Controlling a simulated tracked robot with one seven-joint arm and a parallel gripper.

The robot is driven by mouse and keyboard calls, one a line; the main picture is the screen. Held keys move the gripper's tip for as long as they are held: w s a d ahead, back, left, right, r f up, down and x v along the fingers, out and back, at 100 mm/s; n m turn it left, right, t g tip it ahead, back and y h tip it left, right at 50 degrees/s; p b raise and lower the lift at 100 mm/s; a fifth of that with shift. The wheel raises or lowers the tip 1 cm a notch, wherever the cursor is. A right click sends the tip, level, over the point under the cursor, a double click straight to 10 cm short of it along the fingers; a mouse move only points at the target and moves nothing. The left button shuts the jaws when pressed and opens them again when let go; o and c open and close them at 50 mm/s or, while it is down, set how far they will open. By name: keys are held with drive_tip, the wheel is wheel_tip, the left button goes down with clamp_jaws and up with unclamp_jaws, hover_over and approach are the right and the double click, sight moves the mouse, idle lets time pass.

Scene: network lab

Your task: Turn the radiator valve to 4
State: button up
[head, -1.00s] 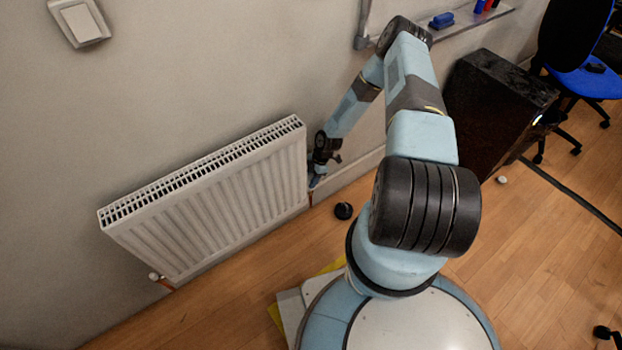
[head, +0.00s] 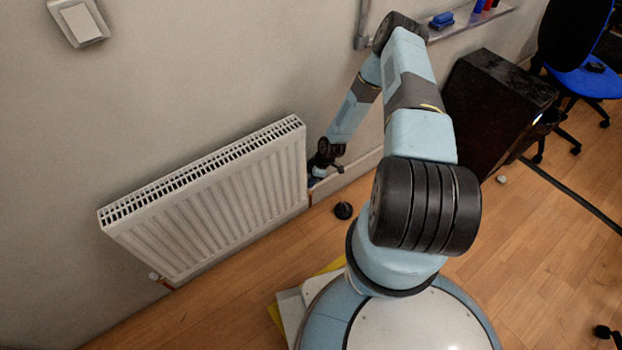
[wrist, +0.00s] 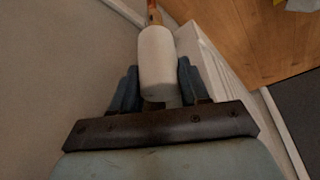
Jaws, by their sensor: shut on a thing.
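The radiator valve (wrist: 157,62) is a white rounded cylinder on a copper pipe, seen in the wrist view. My gripper (wrist: 156,78) is shut on it, with one blue finger on each side. No numbers or marks can be read on the valve, so its setting cannot be told. In the head view, my gripper (head: 318,174) is low at the right end of the white radiator (head: 215,205).
A small white fitting (head: 155,277) sits at the radiator's lower left corner. A round black object (head: 343,210) lies on the floor near my base. A dark cabinet (head: 495,110) and a blue chair (head: 585,80) stand to the right. The wall is close behind the radiator.

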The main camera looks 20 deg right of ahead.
drive_tip(key=shift+w+r+m+t, duration=0.15)
drive_tip(key=shift+m+t, duration=0.15)
drive_tip(key=shift+m, duration=0.4)
drive_tip(key=shift+w+f+m+t, duration=0.15)
drive_tip(key=shift+m+t, duration=0.15)
drive_tip(key=shift+m, duration=0.4)
drive_tip(key=shift+d, duration=0.15)
drive_tip(key=o, duration=1)
drive_tip(key=shift+s, duration=0.1)
drive_tip(key=shift+o, duration=0.2)
drive_tip(key=shift+s, duration=0.1)
drive_tip(key=shift+s+a, duration=0.1)
drive_tip(key=shift+a, duration=0.1)
